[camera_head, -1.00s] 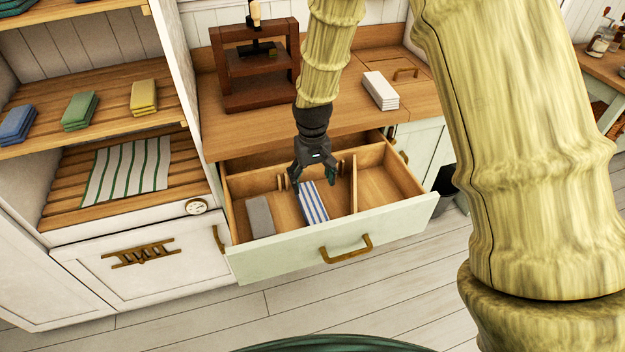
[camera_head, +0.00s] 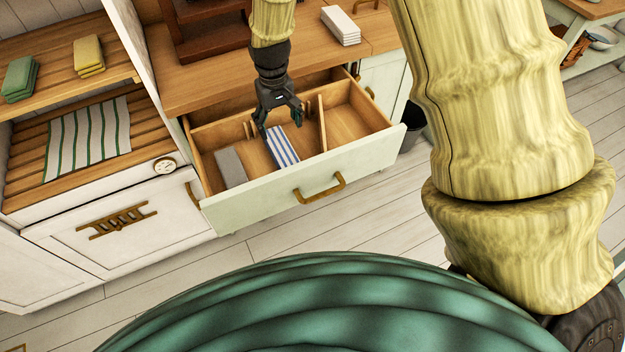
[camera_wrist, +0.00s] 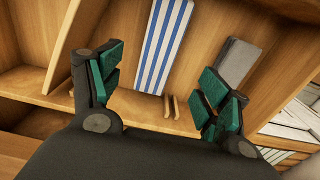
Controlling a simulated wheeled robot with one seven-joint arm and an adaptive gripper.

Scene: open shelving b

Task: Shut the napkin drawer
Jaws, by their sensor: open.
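The napkin drawer (camera_head: 270,187) is pulled out, with a pale green front and a brass handle (camera_head: 320,190). Inside, a blue-and-white striped napkin stack (camera_head: 283,147) lies in the middle compartment and a grey napkin stack (camera_head: 230,167) lies to its left. A wooden divider stands to the right of the striped stack. My gripper (camera_head: 278,122) is open and empty over the back of the drawer, near the striped stack. In the wrist view, my open fingers (camera_wrist: 160,88) show with the striped stack (camera_wrist: 163,45) and the grey stack (camera_wrist: 238,62) beyond them.
The wooden counter (camera_head: 215,85) above the drawer holds a dark wooden press (camera_head: 205,35) and a white napkin stack (camera_head: 341,25). Shelves at left hold green (camera_head: 20,78) and yellow (camera_head: 88,55) stacks and a striped cloth (camera_head: 88,138). Floor in front is clear.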

